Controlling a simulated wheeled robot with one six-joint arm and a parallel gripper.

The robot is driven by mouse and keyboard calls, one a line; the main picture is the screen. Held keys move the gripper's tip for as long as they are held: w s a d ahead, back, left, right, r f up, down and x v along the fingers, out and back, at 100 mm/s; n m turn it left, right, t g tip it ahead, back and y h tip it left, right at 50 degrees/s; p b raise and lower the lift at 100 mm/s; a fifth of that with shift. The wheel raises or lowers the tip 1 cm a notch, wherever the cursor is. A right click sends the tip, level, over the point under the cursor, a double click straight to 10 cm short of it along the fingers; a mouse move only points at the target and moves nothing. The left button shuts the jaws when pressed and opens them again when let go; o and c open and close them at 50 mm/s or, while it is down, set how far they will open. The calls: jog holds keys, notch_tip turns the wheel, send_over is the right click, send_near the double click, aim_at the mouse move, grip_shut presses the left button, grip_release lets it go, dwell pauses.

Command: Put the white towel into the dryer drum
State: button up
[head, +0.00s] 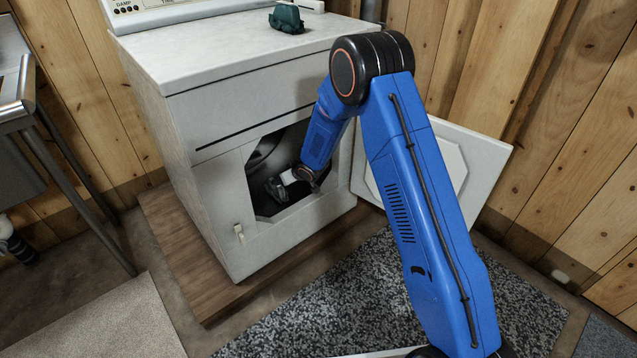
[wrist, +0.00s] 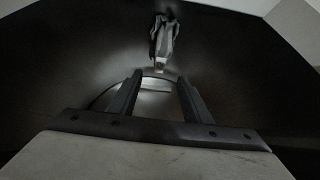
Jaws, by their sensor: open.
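The white dryer (head: 240,90) stands with its door (head: 440,165) swung open to the right. My arm reaches through the opening into the dark drum (head: 262,150). My gripper (head: 275,189) is inside the opening; in the wrist view my gripper (wrist: 160,78) has its two dark fingers apart with nothing between them. Beyond the fingertips, in the wrist view, is a narrow, crumpled grey-white thing (wrist: 163,42) in the drum's shade. It looks like the white towel, but the dim light leaves this unsure. It appears apart from the fingers. No other towel shows.
A dark green object (head: 286,18) sits on the dryer top. The dryer stands on a wooden platform (head: 180,235). A metal sink stand (head: 15,100) is at left, and a speckled grey rug (head: 300,310) lies in front.

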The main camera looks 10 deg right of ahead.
jog(key=shift+r, duration=0.1)
jog(key=s+d+r+m+h, duration=0.2)
jog(key=s+d+r, duration=0.4)
jog(key=d+r, duration=0.5)
jog(key=s+d+r+m+h, duration=0.15)
jog(key=s+d+r, duration=0.5)
jog(key=r, duration=0.75)
jog(key=s+d+r+m+h, duration=0.1)
jog(key=s+d+r, duration=0.35)
jog(key=s, duration=0.25)
jog(key=s+d+r+h, duration=0.1)
jog(key=s+d+r, duration=0.3)
jog(key=s+d, duration=0.2)
jog(key=s+d+r+m+g, duration=0.1)
jog(key=s+d, duration=0.1)
jog(key=s, duration=1.3)
jog(key=s+d+r+m+g, duration=0.1)
jog(key=s+d, duration=0.1)
jog(key=s, duration=1.4)
jog(key=shift+d+g, duration=0.3)
